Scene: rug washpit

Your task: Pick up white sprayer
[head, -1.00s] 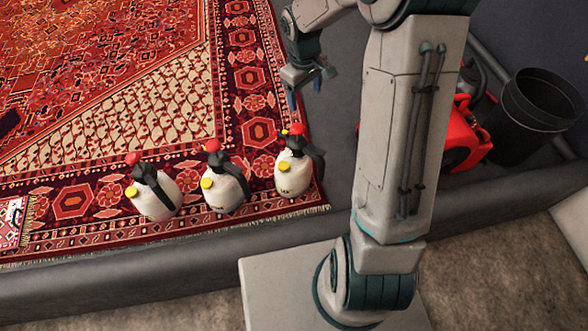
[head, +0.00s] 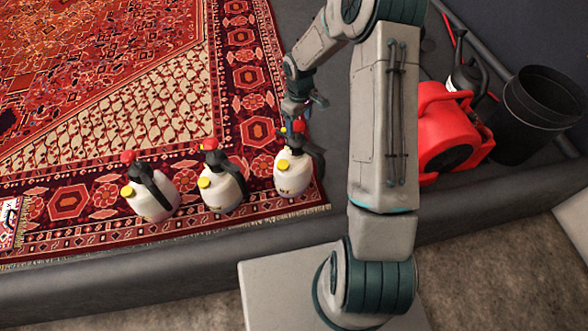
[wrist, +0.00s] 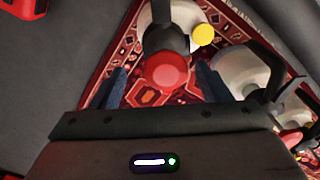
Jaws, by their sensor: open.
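Three white sprayers with black handles, red tops and yellow caps stand in a row on the rug's front border: the left one (head: 153,197), the middle one (head: 223,191) and the right one (head: 293,176). My gripper (head: 292,127) is open and empty, just above the right sprayer's red top. In the wrist view the red top (wrist: 166,72) lies between the two fingers of my gripper (wrist: 165,84), with the white body beyond it. I cannot tell whether the fingers reach around the top. Another white sprayer (wrist: 240,68) shows at the right of the wrist view.
The red patterned rug (head: 110,60) covers the pit floor. A low dark curb (head: 120,285) runs along the front.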

